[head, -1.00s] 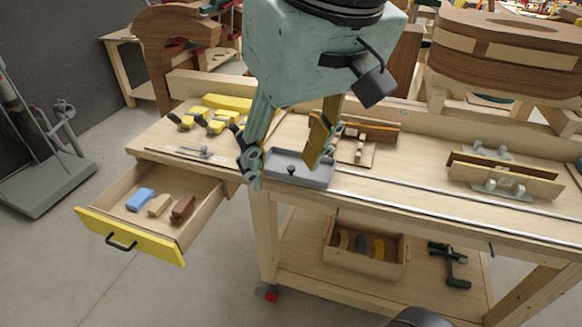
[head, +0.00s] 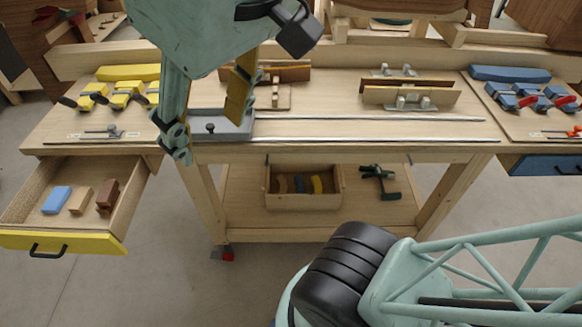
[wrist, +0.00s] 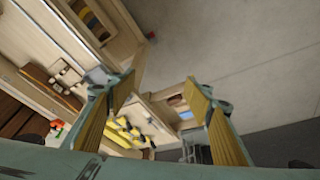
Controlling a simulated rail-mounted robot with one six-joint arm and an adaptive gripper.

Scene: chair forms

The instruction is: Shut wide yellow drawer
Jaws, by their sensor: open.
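The wide yellow drawer (head: 62,243) stands pulled out at the left end of the workbench, with a dark handle on its yellow front. It holds a blue block (head: 57,200), a tan block (head: 79,201) and a brown block (head: 107,196). My gripper (head: 208,135) is open and empty, above the bench's front edge, to the right of the drawer and higher than it. In the wrist view my gripper's fingers (wrist: 162,95) are wide apart, and part of the open drawer (wrist: 183,113) shows between them.
A grey tray (head: 232,127) with a dark knob lies on the bench behind my gripper. Yellow clamps (head: 120,94) lie at the back left. A blue drawer (head: 548,165) is at the right end. An open wooden box (head: 303,200) stands on the lower shelf. The floor before the drawer is clear.

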